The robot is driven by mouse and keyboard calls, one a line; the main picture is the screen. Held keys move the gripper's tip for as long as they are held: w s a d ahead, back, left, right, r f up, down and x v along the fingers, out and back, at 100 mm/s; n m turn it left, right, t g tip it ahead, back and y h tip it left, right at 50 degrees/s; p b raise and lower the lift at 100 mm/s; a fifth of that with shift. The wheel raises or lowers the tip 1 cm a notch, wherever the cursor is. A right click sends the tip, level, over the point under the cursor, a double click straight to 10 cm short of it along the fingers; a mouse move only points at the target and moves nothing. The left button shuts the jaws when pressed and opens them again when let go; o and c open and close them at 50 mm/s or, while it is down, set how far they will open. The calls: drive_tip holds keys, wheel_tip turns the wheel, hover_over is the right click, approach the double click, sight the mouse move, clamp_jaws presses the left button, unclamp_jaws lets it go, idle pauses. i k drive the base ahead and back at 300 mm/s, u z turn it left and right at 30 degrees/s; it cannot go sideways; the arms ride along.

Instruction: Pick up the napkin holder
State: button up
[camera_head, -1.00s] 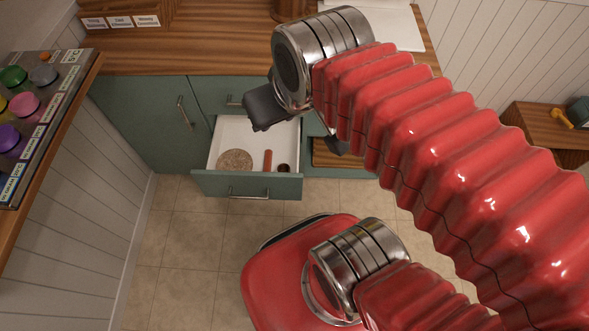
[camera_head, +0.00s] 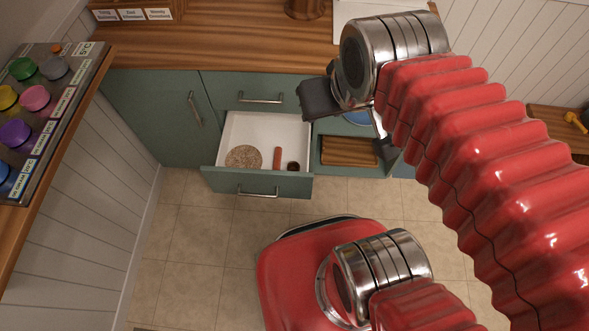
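I cannot make out a napkin holder for certain. An open drawer (camera_head: 258,184) in the green cabinet holds a round speckled disc (camera_head: 243,158), a reddish-brown stick (camera_head: 277,157) and a small dark round item (camera_head: 293,166); none is clearly a napkin holder. My gripper (camera_head: 352,125) is above and right of the drawer in the picture, in front of the cabinet. Its two dark fingers are spread apart, and I see nothing held between them. My red arm and metal wrist hide part of the counter and cabinet.
A wooden counter (camera_head: 220,45) runs along the back, with a labelled box (camera_head: 130,14) at its left. An open compartment with a wooden board (camera_head: 348,151) and a partly hidden blue item (camera_head: 357,117) is right of the drawer.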

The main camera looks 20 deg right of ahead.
sight(292, 166)
drive_tip(key=u, duration=1.75)
drive_tip(key=i, duration=1.1)
drive_tip(key=z, duration=0.4)
